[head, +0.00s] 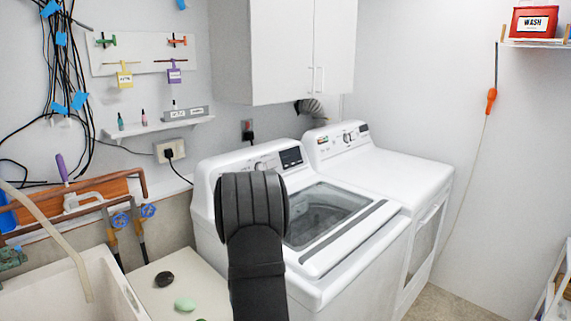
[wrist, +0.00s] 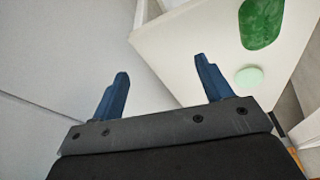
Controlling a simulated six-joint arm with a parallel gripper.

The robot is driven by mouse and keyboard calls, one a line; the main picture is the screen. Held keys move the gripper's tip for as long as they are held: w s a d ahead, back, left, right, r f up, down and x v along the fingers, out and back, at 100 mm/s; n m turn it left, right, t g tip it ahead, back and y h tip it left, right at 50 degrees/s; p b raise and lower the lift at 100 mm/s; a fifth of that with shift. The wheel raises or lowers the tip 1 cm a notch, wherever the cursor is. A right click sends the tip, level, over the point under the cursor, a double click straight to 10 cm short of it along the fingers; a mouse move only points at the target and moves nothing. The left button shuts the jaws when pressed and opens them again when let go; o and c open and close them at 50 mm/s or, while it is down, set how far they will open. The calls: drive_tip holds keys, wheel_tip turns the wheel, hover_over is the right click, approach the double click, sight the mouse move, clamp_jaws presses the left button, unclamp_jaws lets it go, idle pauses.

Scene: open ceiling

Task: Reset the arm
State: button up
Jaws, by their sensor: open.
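My arm rises in the middle foreground of the head view, in front of the washing machine (head: 340,262). There its dark links hide my gripper and part of the washer. In the wrist view my gripper (wrist: 163,88) shows two blue fingers set wide apart. Nothing is between them. A white surface (wrist: 190,55) lies beyond the fingertips, with a dark green object (wrist: 261,22) and a pale green round object (wrist: 249,76) on it, to the right of the fingers.
A pale counter (head: 160,300) at lower left holds a dark stone-like object (head: 164,279) and a pale green one (head: 185,304). A sink (head: 75,290) is left of it. A dryer (head: 390,172) stands right of the washer. Floor (head: 455,296) is clear at lower right.

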drive_tip(key=s+d+f+m+h, duration=0.1)
drive_tip(key=s+d+m, duration=0.5)
drive_tip(key=d, duration=0.5)
drive_tip(key=shift+s+f+t, duration=0.35)
drive_tip(key=shift+s+t, duration=0.05)
drive_tip(key=shift+s, duration=0.7)
drive_tip(key=shift+d, duration=0.1)
